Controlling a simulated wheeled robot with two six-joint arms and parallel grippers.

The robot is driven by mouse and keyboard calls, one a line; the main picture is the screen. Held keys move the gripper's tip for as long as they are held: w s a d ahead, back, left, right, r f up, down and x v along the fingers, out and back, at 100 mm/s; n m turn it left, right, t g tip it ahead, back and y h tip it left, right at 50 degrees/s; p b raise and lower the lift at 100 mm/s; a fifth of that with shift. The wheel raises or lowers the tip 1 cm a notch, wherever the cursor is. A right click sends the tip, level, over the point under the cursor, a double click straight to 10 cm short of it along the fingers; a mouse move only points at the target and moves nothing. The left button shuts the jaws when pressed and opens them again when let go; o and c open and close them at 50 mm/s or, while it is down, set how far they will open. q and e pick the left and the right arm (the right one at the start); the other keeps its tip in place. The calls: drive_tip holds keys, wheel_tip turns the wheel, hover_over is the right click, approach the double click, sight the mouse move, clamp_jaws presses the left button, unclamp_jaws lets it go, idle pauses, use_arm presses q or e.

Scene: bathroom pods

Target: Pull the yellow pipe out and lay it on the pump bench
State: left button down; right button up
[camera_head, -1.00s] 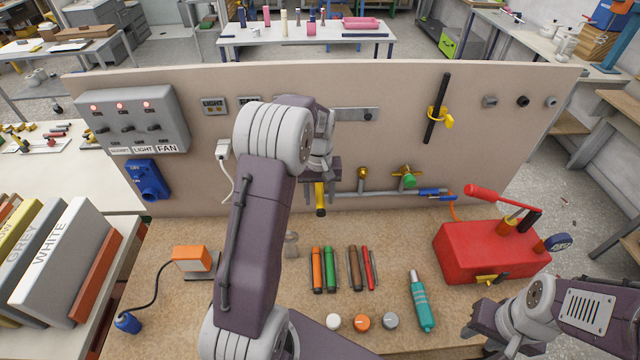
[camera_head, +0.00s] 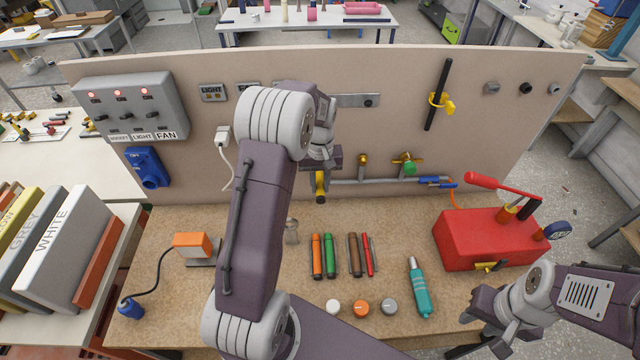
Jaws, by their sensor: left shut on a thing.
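The yellow pipe (camera_head: 320,187) shows as a short yellow piece with a dark end, just below my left gripper (camera_head: 321,170) and in front of the upright panel. My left gripper is shut on the yellow pipe; its fingers are largely hidden by my own wrist and arm. Whether the pipe's far end still sits in the panel is hidden. The pump bench (camera_head: 400,225) is the brown speckled top, with a red pump (camera_head: 482,238) on its right side. My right gripper (camera_head: 488,325) is at the lower right by the bench's front edge, with its fingers unclear.
Several coloured markers (camera_head: 330,256), three knobs (camera_head: 361,308) and a teal tool (camera_head: 419,288) lie mid-bench. An orange box (camera_head: 191,245) with a cord is at left. A grey pipe with valves (camera_head: 409,168) runs along the panel. Clear bench lies left of the red pump.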

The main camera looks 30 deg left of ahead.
sight(321, 198)
use_arm(q)
drive_tip(key=shift+s+d, duration=0.1)
drive_tip(key=shift+s, duration=0.1)
drive_tip(key=shift+s+d, duration=0.15)
drive_tip(key=shift+s, duration=0.1)
drive_tip(key=shift+s, duration=0.1)
idle(0.5)
drive_tip(key=shift+s+d+b, duration=0.2)
drive_tip(key=shift+s+d, duration=0.25)
drive_tip(key=shift+s, duration=0.25)
drive_tip(key=shift+s+d+b, duration=0.15)
drive_tip(key=shift+s+d, duration=0.3)
drive_tip(key=shift+s, duration=0.2)
drive_tip(key=shift+w, duration=0.1)
